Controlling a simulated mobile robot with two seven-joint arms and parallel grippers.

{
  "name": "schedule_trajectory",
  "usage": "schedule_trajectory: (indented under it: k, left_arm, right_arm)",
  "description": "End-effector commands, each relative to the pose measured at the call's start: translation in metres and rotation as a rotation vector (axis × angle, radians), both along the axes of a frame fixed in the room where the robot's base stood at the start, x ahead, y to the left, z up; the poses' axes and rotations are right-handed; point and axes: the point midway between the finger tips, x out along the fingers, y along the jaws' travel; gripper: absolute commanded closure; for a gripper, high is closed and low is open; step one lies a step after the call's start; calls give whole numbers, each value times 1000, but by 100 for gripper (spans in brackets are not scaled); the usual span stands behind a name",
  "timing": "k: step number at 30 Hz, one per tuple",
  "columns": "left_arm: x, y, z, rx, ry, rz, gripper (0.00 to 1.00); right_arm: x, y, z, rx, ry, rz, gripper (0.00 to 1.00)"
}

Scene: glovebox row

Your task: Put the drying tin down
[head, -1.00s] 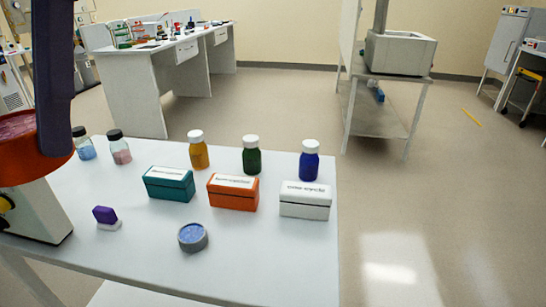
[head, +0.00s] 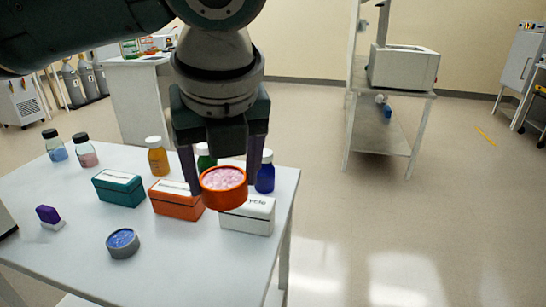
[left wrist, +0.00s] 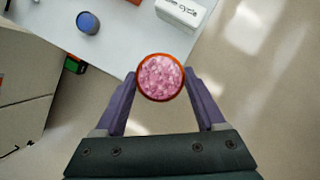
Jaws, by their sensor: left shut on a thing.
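The drying tin I hold is a round orange tin (head: 224,187) filled with pink granules. It also shows in the left wrist view (left wrist: 160,77). My left gripper (head: 226,180) is shut on it and holds it upright. In the head view it hides part of the white box and the orange box. In the left wrist view the tin appears beside the table's edge, with floor around it. A grey tin with blue contents (head: 122,243) stands on the white table (head: 185,265). My right gripper is not in view.
A teal box (head: 119,188), an orange box (head: 175,200) and a white box (head: 249,214) stand in a row. Several bottles, including an amber one (head: 157,156), stand behind. A purple and white block (head: 49,217) lies at left. The table's front right is bare.

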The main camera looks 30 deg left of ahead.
Motion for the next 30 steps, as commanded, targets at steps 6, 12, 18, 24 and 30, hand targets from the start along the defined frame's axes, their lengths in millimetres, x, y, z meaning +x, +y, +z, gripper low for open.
schedule_trajectory:
  k: [6, 12, 18, 24, 30]
  left_arm:
    - [10, 23, -8, 1, 0, -366, 86]
    - [14, 33, -7, 1, 2, -536, 86]
    - [14, 34, -37, 0, 8, -572, 86]
    - [13, 34, -97, 0, 9, -569, 86]
    - [14, 33, -149, -1, 7, -569, 86]
  right_arm:
    - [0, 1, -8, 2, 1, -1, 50]
    - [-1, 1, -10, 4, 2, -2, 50]
    - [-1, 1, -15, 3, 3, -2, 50]
    - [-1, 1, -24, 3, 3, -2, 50]
    - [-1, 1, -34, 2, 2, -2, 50]
